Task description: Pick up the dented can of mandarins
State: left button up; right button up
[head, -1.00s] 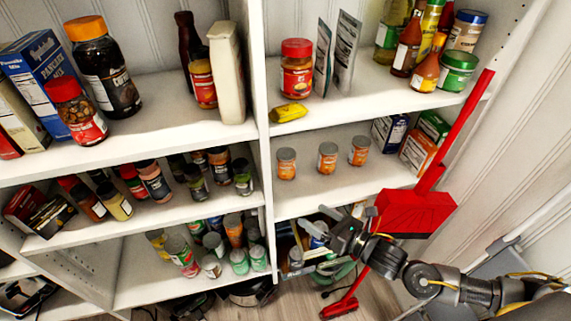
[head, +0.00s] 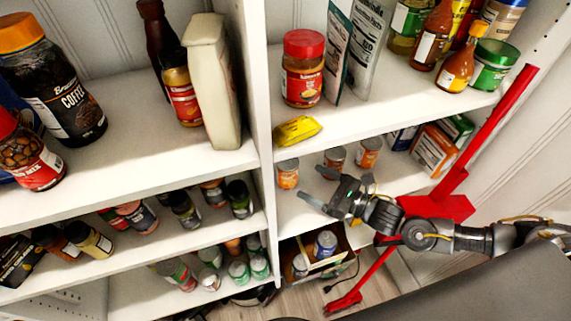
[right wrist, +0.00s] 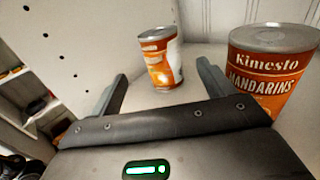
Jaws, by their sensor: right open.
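Three orange-labelled cans stand upright on the right middle shelf. The left can (head: 288,173) is near the divider; it also shows in the right wrist view (right wrist: 160,57), where its side looks uneven, as if dented. The middle can (head: 334,158), its label reading mandarins in the right wrist view (right wrist: 270,68), is partly behind my right gripper. The right can (head: 368,153) stands beyond it. My right gripper (head: 314,187) is open and empty at the front of this shelf. In the right wrist view its fingers (right wrist: 162,88) point at the left can, apart from it. My left gripper is out of view.
The shelf divider (head: 262,110) stands left of the cans. The upper shelf, with a yellow packet (head: 297,130) near its edge, lies above them. Boxes (head: 433,150) stand on the can shelf's right.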

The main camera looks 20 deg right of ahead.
aim_at(296, 174)
jog(key=shift+w+a+r, duration=0.2)
jog(key=shift+a, duration=0.15)
jog(key=p+x, duration=0.1)
jog(key=x, duration=0.3)
jog(key=shift+w+a+f, duration=0.1)
jog(key=shift+w+a, duration=0.15)
jog(key=shift+a, duration=0.05)
jog(key=shift+w+a+p, duration=0.15)
jog(key=shift+w+p, duration=0.05)
jog(key=shift+p, duration=0.2)
jog(key=p+x, duration=0.1)
jog(key=x, duration=0.4)
jog(key=shift+w+d+p, duration=0.1)
jog(key=shift+d+p, duration=0.1)
jog(key=shift+p, duration=0.15)
jog(key=shift+d, duration=0.1)
jog(key=shift+c, duration=0.7)
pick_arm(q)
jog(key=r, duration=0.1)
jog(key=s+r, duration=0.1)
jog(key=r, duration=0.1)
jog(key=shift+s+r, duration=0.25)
pick_arm(e)
jog(key=c, duration=1.1)
